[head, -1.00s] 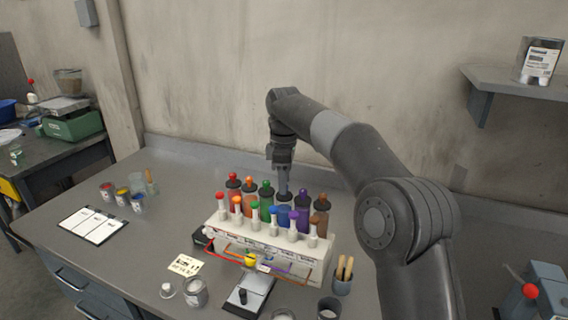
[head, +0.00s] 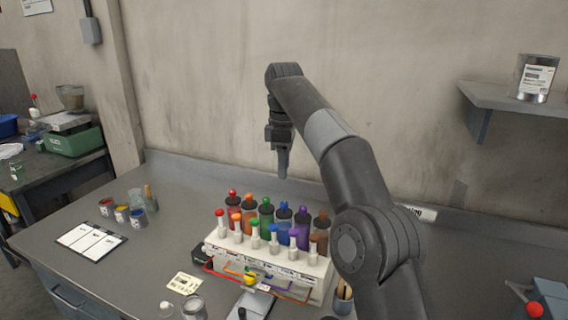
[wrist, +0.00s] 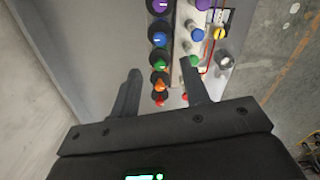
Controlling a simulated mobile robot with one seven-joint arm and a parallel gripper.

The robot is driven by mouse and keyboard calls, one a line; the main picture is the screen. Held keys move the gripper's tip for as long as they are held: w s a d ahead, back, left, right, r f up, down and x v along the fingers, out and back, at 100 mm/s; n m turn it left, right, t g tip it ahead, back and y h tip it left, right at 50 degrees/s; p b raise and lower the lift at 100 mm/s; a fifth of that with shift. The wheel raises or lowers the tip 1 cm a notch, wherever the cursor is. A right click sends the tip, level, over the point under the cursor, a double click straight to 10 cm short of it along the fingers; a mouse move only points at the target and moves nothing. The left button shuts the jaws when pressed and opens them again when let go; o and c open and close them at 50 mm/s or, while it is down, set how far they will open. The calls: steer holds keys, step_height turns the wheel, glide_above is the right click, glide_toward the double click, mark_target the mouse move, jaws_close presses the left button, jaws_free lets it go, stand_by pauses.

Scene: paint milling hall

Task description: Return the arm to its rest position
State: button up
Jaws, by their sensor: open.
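My gripper (head: 282,165) hangs pointing down in the head view, above the back of the bench and clear of the bottles. In the wrist view my gripper (wrist: 160,90) shows two fingers spread apart with nothing between them. Below it stand a row of dark bottles with coloured caps, among them a blue-capped bottle (head: 284,212) and a red-capped bottle (head: 233,203). In front of them a white rack (head: 270,262) holds several small vials with coloured tops.
A clipboard (head: 90,239) and small paint pots (head: 122,214) lie at the left of the bench (head: 180,180). A wall shelf (head: 510,98) with a metal can (head: 537,78) is at the right. The wall (head: 220,80) rises close behind my arm.

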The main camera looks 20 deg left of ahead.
stand_by(0.3)
steer(key=s+d+r+m+t, duration=0.25)
steer(key=s+d+m, duration=0.25)
steer(key=d, duration=0.7)
steer(key=s+d+r+m+t, duration=0.1)
steer(key=s+d+r+m, duration=0.35)
steer(key=d, duration=0.85)
steer(key=s+d+f+m+t, duration=0.2)
steer(key=s+d+f+m, duration=0.9)
steer(key=s+d+f, duration=0.6)
steer(key=s, duration=0.3)
steer(key=shift+s+d+f, duration=0.15)
steer(key=shift+s+f, duration=0.1)
steer(key=shift+s, duration=0.1)
steer(key=shift+m, duration=0.25)
